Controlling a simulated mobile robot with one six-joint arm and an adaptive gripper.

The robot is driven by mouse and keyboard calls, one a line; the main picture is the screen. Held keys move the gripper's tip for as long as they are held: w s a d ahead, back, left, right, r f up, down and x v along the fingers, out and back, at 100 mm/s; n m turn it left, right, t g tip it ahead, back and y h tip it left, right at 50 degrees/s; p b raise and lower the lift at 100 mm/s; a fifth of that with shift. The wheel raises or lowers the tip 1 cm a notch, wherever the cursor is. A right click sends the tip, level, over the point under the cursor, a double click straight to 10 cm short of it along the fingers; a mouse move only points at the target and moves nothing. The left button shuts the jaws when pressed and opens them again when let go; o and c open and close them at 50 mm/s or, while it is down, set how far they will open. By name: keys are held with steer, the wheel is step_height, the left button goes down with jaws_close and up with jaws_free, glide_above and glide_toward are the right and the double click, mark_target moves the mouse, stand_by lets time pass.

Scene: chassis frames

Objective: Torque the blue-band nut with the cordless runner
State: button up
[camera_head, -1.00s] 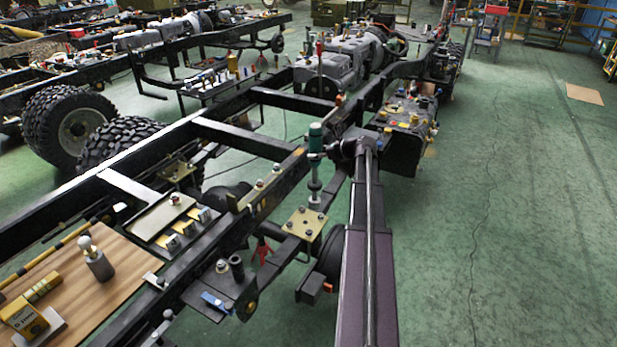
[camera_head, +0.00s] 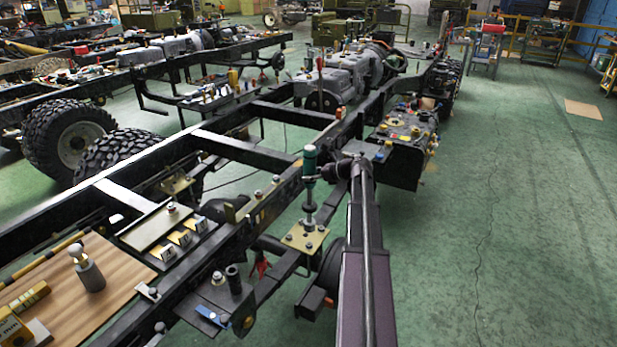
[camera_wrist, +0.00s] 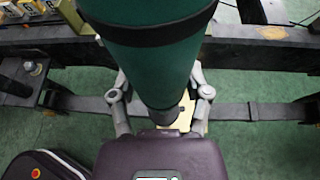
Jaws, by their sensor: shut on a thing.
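The cordless runner (camera_head: 310,163) is a dark green cylinder with black bands and a grey lower shaft. It stands upright over the brass plate (camera_head: 292,238), on which several bolts or nuts show. My gripper (camera_head: 312,180) is shut on the runner's body. In the wrist view the green runner (camera_wrist: 155,55) fills the upper middle, with the fingers of my gripper (camera_wrist: 160,100) on either side. The runner's lower end is close to the plate; I cannot tell if it touches a nut. No blue band on a nut can be made out at the plate.
The black chassis rail (camera_head: 265,205) runs beside the plate. A dark bracket (camera_head: 215,290) with a blue piece lies nearer. A wooden board (camera_head: 60,290) with a yellow box is at lower left. The green floor (camera_head: 500,220) at right is clear.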

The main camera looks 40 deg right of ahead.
mark_target(310, 204)
steer(key=shift+f, duration=0.1)
steer(key=shift+f+b, duration=3.55)
steer(key=shift+b, duration=0.15)
steer(key=shift+f+b, duration=1.7)
steer(key=shift+b, duration=0.05)
stand_by(2.5)
